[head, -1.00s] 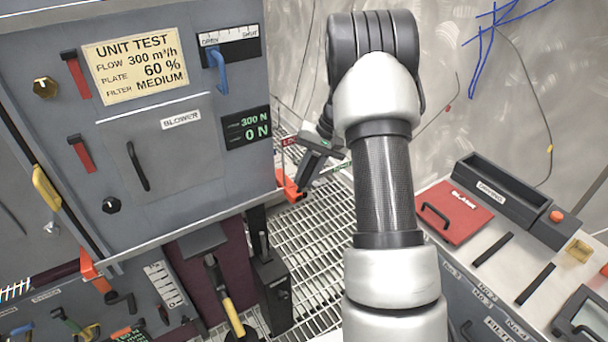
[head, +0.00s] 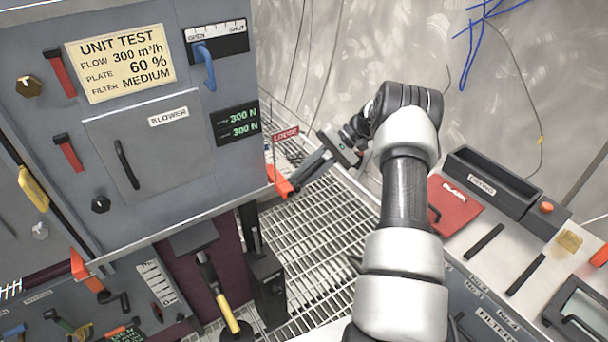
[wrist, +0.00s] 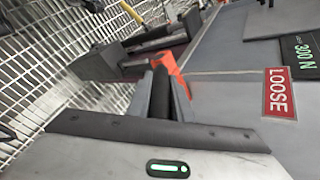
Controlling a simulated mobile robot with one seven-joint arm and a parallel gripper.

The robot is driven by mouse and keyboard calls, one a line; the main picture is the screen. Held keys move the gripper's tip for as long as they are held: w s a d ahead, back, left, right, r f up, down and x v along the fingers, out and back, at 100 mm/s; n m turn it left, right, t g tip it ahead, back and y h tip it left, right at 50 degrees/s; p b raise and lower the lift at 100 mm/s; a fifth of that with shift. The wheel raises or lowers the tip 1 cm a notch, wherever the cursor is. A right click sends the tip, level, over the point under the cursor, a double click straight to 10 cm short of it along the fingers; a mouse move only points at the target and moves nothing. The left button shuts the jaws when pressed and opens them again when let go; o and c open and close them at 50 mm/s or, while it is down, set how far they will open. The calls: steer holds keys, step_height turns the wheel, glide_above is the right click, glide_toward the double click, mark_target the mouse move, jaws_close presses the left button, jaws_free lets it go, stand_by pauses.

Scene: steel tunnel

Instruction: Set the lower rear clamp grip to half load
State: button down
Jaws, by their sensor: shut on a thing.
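The orange clamp (head: 279,182) sits low on the right edge of the grey cabinet. Its orange body also shows in the wrist view (wrist: 172,76), with a dark grip (wrist: 160,92) in front of it. My gripper (head: 302,178) reaches it from the right and is shut on this grip; the fingers hide part of it. A red LOOSE tag (head: 285,134) is just above the clamp, and it also shows in the wrist view (wrist: 279,94). The dark load display (head: 236,123) reads 300 N on both green lines; its small line labels are too blurred to read.
A blue lever (head: 206,64) is on the cabinet's upper right, under an OPEN–SHUT scale. A yellow-handled lever (head: 222,300) stands below. Grating floor (head: 325,235) lies beneath my arm. A bench with a red BLANK plate (head: 455,203) is at right.

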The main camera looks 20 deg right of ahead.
mark_target(326, 157)
stand_by(0.4)
steer(key=c, duration=1.6)
jaws_free()
steer(key=p+v, duration=0.1)
steer(key=v, duration=1.1)
steer(key=shift+d+f+p, duration=0.1)
steer(key=shift+p, duration=0.25)
